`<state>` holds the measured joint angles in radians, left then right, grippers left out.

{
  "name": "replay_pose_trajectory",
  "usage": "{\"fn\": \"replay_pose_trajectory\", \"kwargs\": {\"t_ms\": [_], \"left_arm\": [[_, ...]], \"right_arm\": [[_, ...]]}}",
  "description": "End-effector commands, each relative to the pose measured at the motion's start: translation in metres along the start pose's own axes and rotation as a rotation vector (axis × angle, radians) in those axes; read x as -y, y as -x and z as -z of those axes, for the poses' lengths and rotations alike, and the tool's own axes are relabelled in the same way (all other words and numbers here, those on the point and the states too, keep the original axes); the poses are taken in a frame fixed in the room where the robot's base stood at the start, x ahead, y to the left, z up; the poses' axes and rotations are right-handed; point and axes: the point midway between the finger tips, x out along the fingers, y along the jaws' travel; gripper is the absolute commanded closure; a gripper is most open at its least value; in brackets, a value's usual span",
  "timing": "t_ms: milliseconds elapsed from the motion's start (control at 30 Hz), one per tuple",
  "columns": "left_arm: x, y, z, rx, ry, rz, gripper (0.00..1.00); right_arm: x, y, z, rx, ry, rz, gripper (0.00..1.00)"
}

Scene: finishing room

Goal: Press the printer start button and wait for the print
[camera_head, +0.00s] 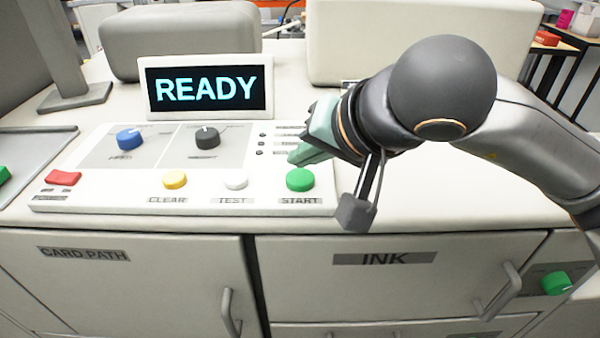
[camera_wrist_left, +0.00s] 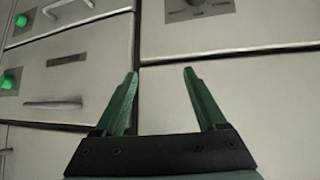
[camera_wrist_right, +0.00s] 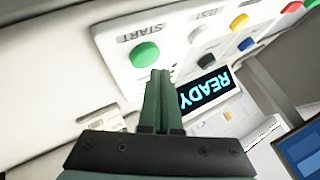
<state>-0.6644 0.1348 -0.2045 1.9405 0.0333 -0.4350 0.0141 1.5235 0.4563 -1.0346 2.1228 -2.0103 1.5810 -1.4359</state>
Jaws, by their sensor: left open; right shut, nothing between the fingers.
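The green START button (camera_head: 300,179) sits at the right end of the white control panel (camera_head: 100,198). The printer display (camera_head: 206,88) reads READY. My right gripper (camera_head: 297,157) is shut and empty, its green fingers just behind the START button in the head view. In the right wrist view the shut fingertips (camera_wrist_right: 160,74) are close to the START button (camera_wrist_right: 145,54); I cannot tell whether they touch it. My left gripper (camera_wrist_left: 160,75) is open and empty in front of grey cabinet fronts; it does not show in the head view.
A white TEST button (camera_head: 236,182), a yellow CLEAR button (camera_head: 174,180) and a red switch (camera_head: 63,178) line the panel's front. A blue knob (camera_head: 129,137) and a black knob (camera_head: 207,136) are behind. Drawers with handles (camera_head: 502,291) are below.

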Motion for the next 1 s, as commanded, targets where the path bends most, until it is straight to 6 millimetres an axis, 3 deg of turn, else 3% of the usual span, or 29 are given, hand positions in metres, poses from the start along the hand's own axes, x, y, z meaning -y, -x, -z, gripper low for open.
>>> {"fn": "replay_pose_trajectory", "kwargs": {"t_ms": [333, 1000], "left_arm": [[0.0, -0.01, -0.012, 0.001, 0.0, -0.001, 0.27], [0.0, -0.011, -0.013, -0.001, 0.0, -0.001, 0.27]], "right_arm": [[-0.005, -0.006, -0.005, 0.0, 0.0, 0.0, 1.0], [-0.005, -0.007, -0.005, 0.0, 0.0, 0.0, 1.0]]}}
